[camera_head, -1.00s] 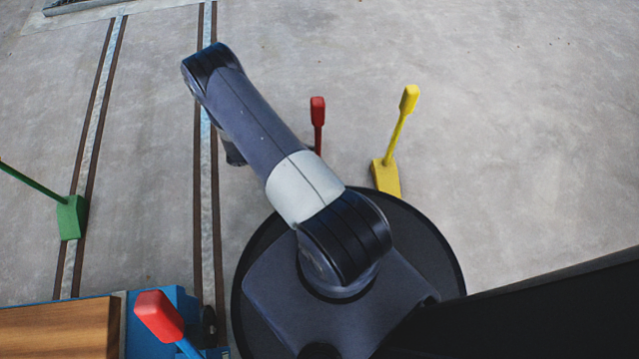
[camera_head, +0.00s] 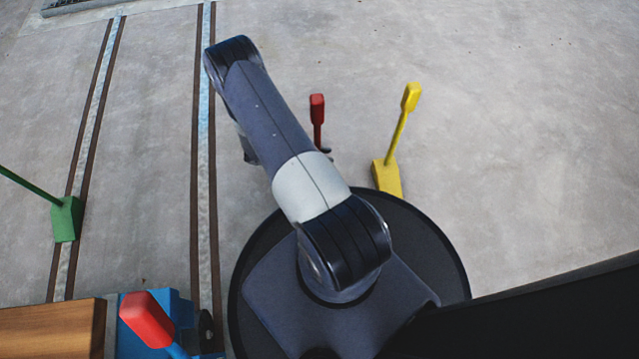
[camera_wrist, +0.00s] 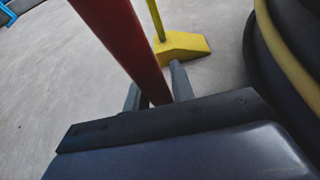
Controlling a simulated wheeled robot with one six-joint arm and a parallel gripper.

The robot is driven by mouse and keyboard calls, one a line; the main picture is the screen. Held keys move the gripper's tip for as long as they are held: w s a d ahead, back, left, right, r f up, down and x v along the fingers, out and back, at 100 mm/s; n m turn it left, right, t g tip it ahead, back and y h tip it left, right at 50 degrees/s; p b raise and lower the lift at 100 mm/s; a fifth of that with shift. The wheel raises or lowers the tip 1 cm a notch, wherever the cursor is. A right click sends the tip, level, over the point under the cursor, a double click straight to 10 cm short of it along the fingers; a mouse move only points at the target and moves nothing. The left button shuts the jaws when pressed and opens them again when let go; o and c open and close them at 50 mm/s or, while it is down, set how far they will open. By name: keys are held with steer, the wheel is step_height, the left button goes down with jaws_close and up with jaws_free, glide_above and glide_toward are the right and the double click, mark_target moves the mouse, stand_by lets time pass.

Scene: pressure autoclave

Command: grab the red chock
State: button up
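The red chock (camera_head: 317,108) stands on the floor in the head view. Its red handle and top show, and its lower part is hidden behind my arm. In the wrist view its red handle (camera_wrist: 122,45) runs steeply down towards my gripper (camera_wrist: 156,88). The two grey fingers are apart, one on each side of the handle in the picture. I cannot tell whether they touch it or how deep it sits between them. The gripper is mostly hidden behind my arm in the head view.
A yellow chock (camera_head: 388,174) stands just right of the red one, close to my gripper. A green chock (camera_head: 66,218) stands at the left by the rail tracks (camera_head: 203,150). A red-tipped blue lever (camera_head: 146,318) and a wooden block (camera_head: 50,330) are at the lower left.

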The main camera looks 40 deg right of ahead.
jaws_close()
stand_by(1.0)
